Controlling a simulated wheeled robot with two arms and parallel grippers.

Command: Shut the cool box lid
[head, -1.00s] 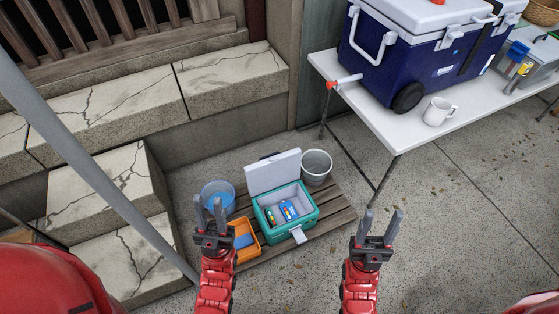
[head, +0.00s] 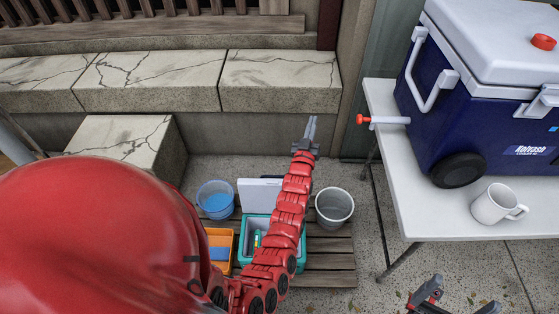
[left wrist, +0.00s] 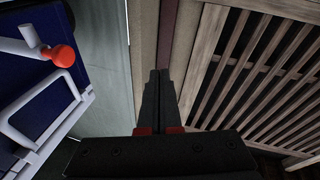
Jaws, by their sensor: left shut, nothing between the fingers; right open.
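The teal cool box (head: 246,222) stands on a wooden pallet at the lower middle of the head view. Its pale lid (head: 258,190) stands open, tilted up at the back. My left arm crosses in front of the box and hides its right part and part of the lid; small items show inside. My left gripper (head: 312,128) is shut and empty, pointing up beyond and to the right of the lid in the picture. It also shows shut in the left wrist view (left wrist: 158,80). My right gripper (head: 463,294) is open and empty at the lower right edge, partly cut off.
A blue bucket (head: 215,197), a grey bucket (head: 334,206) and an orange crate (head: 217,231) stand around the box on the pallet (head: 328,262). A white table (head: 400,205) at right bears a large blue cooler (head: 445,120) and a mug (head: 494,205). Stone steps (head: 150,80) run behind.

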